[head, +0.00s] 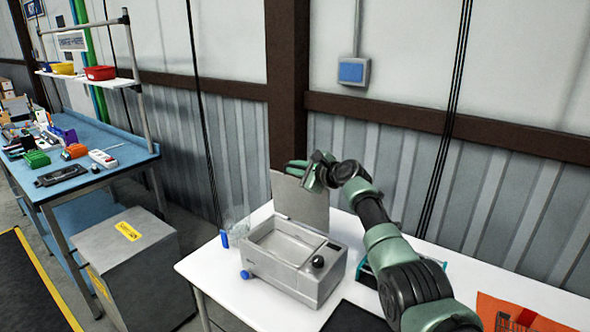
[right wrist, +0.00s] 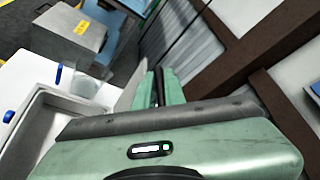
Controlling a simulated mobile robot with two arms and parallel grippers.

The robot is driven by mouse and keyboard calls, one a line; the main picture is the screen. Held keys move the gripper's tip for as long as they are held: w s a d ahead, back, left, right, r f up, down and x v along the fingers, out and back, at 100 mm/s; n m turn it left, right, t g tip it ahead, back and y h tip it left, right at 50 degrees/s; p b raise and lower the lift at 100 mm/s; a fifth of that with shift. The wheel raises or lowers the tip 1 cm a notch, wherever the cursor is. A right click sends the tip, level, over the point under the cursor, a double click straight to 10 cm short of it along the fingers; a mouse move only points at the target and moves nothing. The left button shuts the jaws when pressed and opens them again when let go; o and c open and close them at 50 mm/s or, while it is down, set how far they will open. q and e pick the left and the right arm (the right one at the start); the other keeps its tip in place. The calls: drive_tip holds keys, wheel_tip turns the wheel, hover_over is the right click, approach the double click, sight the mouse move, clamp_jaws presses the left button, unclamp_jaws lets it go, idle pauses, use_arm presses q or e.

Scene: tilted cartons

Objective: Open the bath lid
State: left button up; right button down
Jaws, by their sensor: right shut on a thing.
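The bath (head: 292,285) is a grey box on the white table, with a pale open basin, a black knob on its top and a blue knob at its front left. Its flat grey lid (head: 300,208) stands raised, nearly upright, at the back of the basin. My right gripper (head: 297,170) is at the lid's top edge and is shut on it. In the right wrist view the fingers (right wrist: 160,88) point away beside the lid's pale panel (right wrist: 130,92), and the bath's wall (right wrist: 40,122) shows at lower left. The exact finger contact is hidden. My left gripper is out of view.
A clear beaker (head: 235,222) and a blue-capped item (head: 224,240) stand left of the bath. A rack (head: 368,273) is at its right, partly behind my arm. An orange item (head: 520,312) lies farther right. The wall is close behind the table (head: 215,268).

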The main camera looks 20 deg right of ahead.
drive_tip(key=c, duration=1.8)
unclamp_jaws()
drive_tip(key=shift+f, duration=0.1)
drive_tip(key=shift+s+d, duration=0.25)
drive_tip(key=shift+s, duration=0.25)
drive_tip(key=v, duration=0.6)
drive_tip(key=shift+s+d+b, duration=0.1)
drive_tip(key=shift+s+b, duration=0.15)
drive_tip(key=shift+b, duration=0.05)
